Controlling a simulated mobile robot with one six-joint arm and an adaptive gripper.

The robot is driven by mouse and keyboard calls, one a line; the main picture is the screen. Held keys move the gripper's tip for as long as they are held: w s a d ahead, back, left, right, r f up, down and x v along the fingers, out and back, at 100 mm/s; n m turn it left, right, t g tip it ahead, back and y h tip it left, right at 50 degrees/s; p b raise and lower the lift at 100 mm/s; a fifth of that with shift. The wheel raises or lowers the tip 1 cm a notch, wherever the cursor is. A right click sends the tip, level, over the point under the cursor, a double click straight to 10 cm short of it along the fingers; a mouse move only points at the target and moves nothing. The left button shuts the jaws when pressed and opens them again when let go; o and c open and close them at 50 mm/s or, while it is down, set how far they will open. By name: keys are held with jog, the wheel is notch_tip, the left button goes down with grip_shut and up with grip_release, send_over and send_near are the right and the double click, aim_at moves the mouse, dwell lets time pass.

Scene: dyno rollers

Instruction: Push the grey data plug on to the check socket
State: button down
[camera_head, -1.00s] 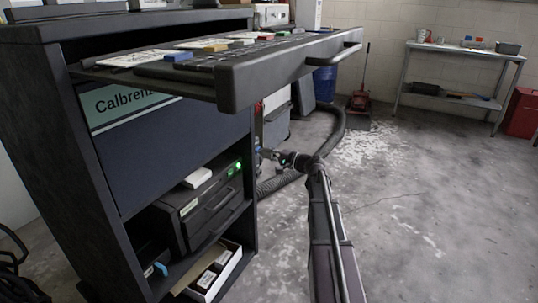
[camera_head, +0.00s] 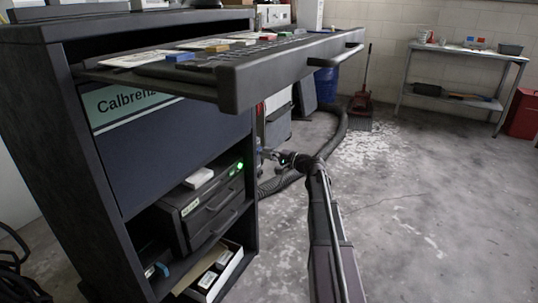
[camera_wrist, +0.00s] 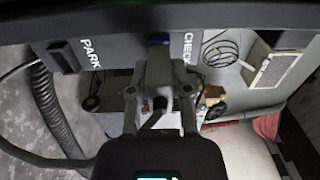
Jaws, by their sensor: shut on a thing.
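The grey data plug (camera_wrist: 158,66) is between the fingers of my gripper (camera_wrist: 158,88), which is shut on it. A blue part (camera_wrist: 158,39) shows at the plug's front end, against the dark panel beside the CHECK label (camera_wrist: 187,48). The check socket itself is hidden behind the plug and this blue part, so I cannot tell how deep the plug sits. The PARK label (camera_wrist: 90,53) is to the left, beside a dark socket block (camera_wrist: 63,57). In the head view my gripper (camera_head: 269,154) is small, at the cabinet's right side by a green light.
A drawer (camera_head: 290,66) juts out above my arm. The dark cabinet (camera_head: 65,150) stands left, with a boxed unit (camera_head: 205,205) on its shelf. A ribbed black hose (camera_wrist: 52,107) hangs left of the gripper. Open floor (camera_head: 430,210) lies to the right.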

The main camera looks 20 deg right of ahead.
jog(key=shift+w+a, duration=0.1)
jog(key=shift+c, duration=2.4)
grip_release()
jog(key=v, duration=1.2)
